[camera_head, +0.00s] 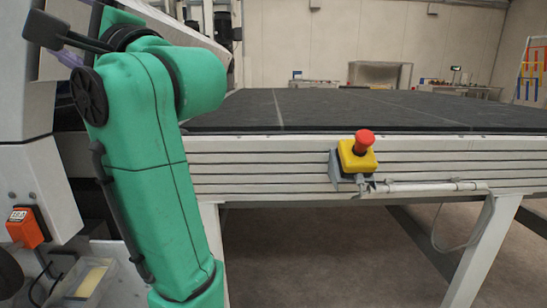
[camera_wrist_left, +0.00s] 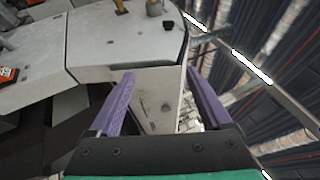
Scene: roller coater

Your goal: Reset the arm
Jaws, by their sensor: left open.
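My left arm, green with black joints, fills the left part of the head view, bent in front of the machine. My left gripper (camera_wrist_left: 160,100) shows in the left wrist view as two purple fingers spread wide apart, with nothing between them. Behind the fingers is a pale machine housing (camera_wrist_left: 115,40), apart from them as far as I can see. In the head view the tips of the left gripper are not clear. My right gripper is in neither view.
A long table with a dark top (camera_head: 330,108) runs across the head view. A red emergency button (camera_head: 364,138) on a yellow box is mounted on its front rail. An orange box (camera_head: 25,227) is on the machine at left. The floor (camera_head: 330,255) under the table looks clear.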

